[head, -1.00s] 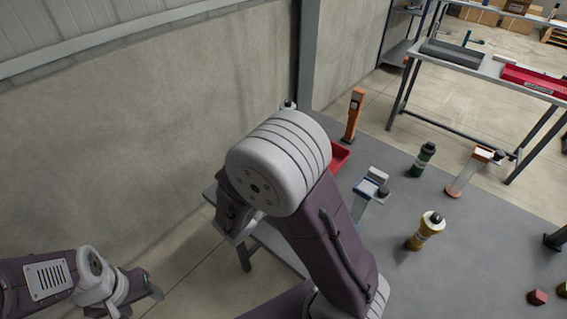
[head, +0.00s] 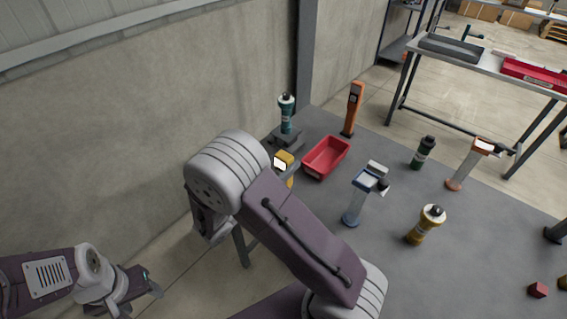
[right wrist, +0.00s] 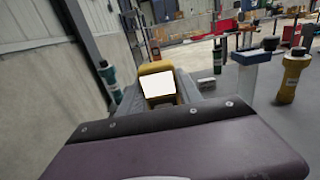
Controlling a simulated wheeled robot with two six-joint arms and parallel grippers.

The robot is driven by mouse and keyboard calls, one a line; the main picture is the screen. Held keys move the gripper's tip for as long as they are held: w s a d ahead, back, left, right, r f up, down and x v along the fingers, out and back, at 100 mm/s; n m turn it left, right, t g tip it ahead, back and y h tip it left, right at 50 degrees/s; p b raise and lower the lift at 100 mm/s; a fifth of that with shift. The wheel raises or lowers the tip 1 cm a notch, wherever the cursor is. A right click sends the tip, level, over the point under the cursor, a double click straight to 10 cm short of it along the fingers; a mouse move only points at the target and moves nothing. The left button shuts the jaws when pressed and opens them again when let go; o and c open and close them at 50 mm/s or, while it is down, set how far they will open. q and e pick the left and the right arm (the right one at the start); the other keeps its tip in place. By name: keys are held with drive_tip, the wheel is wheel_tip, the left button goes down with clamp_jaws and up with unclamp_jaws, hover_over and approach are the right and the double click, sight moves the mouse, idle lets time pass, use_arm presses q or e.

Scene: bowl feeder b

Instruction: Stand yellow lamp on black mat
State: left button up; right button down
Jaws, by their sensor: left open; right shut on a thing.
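The yellow lamp (head: 282,161), with its bright white face, is beside the red tray at the table's left end. In the right wrist view the lamp (right wrist: 155,68) is between the fingers of my right gripper (right wrist: 160,100), which is shut on it. My left gripper (head: 150,285) is open and empty at the lower left, away from the table.
A green bottle (head: 423,153), another orange lamp (head: 464,168), yellow bottle (head: 422,229) and red block (head: 537,290) are further right. Bare tabletop lies between them.

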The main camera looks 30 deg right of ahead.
drive_tip(key=c, duration=0.8)
unclamp_jaws()
drive_tip(key=shift+f, duration=0.15)
